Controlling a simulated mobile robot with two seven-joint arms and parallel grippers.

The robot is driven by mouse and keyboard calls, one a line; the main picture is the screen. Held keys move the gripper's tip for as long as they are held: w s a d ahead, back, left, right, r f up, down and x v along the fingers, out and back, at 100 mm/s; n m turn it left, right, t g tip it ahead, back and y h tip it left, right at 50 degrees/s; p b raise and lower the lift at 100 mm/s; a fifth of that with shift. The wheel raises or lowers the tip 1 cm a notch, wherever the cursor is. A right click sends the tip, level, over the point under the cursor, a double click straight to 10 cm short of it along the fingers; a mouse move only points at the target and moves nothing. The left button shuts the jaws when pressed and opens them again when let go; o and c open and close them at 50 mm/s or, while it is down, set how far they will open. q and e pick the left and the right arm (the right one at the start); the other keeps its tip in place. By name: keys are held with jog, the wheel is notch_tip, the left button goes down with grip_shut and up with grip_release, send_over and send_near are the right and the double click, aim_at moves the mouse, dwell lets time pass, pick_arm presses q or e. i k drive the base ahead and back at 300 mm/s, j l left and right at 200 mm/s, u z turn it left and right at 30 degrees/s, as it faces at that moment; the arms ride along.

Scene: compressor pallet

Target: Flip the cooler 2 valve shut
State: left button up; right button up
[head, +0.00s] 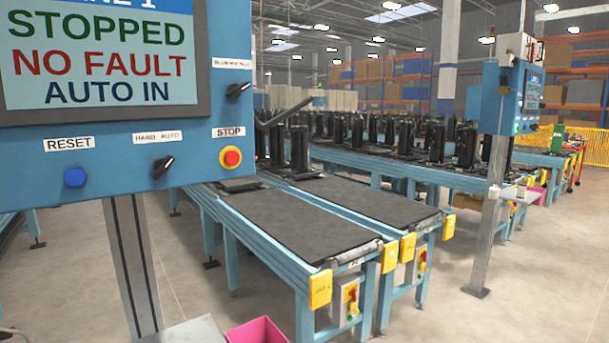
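I cannot make out a cooler 2 valve in the head view. Neither of my grippers is in view. A blue control panel (120,128) fills the near left, its screen (100,55) reading "STOPPED", "NO FAULT" and "AUTO IN". It carries a blue reset button (75,177), a black hand/auto selector (163,166), a red stop button (232,157) on a yellow ring, and a black switch (238,90) under a label too small to read surely.
Two conveyors (290,222) with dark, empty belts stand beyond the panel. Black compressor-like units (437,140) stand on lines behind. A second panel on a post (490,210) stands right. A pink bin (257,331) is low in front. Floor at right (545,265) is clear.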

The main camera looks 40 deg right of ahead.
aim_at(532, 53)
jog(key=i+l+z, duration=0.1)
jog(key=l+z, duration=0.15)
jog(key=i+l+z, duration=0.1)
jog(key=l+z, duration=0.15)
jog(key=l, duration=0.15)
jog(key=i+l+z, duration=0.1)
jog(key=l+z, duration=0.3)
jog(key=i+l+z, duration=0.1)
jog(key=z, duration=0.35)
jog(key=i+l+z, duration=0.2)
jog(key=l+z, duration=0.2)
jog(key=i+l+z, duration=0.15)
jog(key=z, duration=0.25)
jog(key=i+z, duration=0.3)
jog(key=z, duration=0.15)
jog(key=i+l+z, duration=0.3)
jog(key=i, duration=0.25)
jog(key=i+z, duration=0.3)
jog(key=i, duration=0.25)
jog(key=i+u, duration=0.15)
jog(key=i, duration=0.5)
jog(key=i+l+u, duration=0.2)
jog(key=i, duration=0.4)
jog(key=i+l+u, duration=0.1)
jog(key=i+u, duration=0.3)
jog(key=i+l+u, duration=0.75)
jog(key=i+l, duration=0.25)
jog(key=l+z, duration=0.05)
jog(key=l, duration=0.05)
